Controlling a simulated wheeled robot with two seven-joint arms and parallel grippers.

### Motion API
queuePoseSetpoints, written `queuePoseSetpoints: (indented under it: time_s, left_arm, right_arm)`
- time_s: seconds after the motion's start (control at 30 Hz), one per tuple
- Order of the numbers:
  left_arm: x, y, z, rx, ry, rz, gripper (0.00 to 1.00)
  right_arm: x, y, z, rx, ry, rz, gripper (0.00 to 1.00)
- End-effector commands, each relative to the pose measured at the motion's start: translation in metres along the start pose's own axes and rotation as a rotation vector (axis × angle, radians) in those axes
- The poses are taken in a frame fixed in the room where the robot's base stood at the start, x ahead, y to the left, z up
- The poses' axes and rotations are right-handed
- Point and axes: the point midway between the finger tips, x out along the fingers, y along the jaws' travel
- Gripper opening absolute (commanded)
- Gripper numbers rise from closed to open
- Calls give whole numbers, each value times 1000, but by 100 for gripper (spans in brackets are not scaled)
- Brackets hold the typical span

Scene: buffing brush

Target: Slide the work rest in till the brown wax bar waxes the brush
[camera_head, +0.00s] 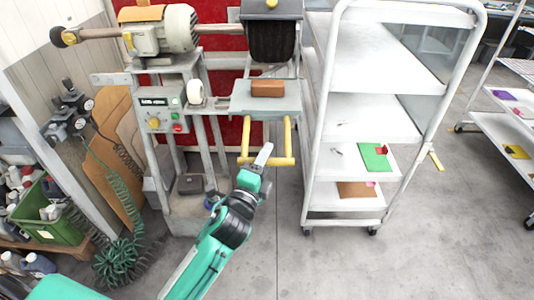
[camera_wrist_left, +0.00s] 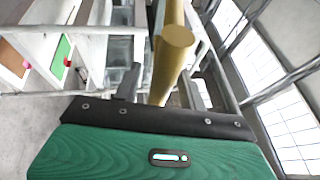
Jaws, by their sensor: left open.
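The brown wax bar (camera_head: 268,88) lies on the grey work rest (camera_head: 240,103), in front of and below the black brush (camera_head: 270,42) on the machine. A gap shows between bar and brush. A yellow handle (camera_head: 288,143) sticks out from the work rest towards me. My left gripper (camera_head: 263,156) is at the handle's near crossbar. In the left wrist view the open fingers (camera_wrist_left: 162,88) stand on either side of the yellow handle (camera_wrist_left: 178,38); whether they touch it I cannot tell. My right gripper is not in view.
A white shelf trolley (camera_head: 375,110) stands close to the right of the machine. The machine's control box (camera_head: 158,108) is left of the work rest. A green coiled hose (camera_head: 120,250) and a green crate (camera_head: 50,228) are at the left. The floor in front is clear.

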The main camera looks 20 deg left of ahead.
Motion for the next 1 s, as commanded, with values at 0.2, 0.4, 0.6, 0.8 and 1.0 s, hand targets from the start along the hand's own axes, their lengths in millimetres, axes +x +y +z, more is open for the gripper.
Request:
queuePoseSetpoints:
  time_s: [0.2,0.4,0.6,0.8,1.0]
  left_arm:
    - [10,0,0,0,0,0,41]
    - [10,0,0,0,0,0,41]
    - [10,0,0,0,0,0,10]
    - [10,0,0,0,0,1,0]
    - [18,2,4,1,-1,1,0]
  right_arm:
    - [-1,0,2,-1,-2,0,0]
    - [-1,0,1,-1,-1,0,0]
    - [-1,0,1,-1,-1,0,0]
    - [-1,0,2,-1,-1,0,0]
    - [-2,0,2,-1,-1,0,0]
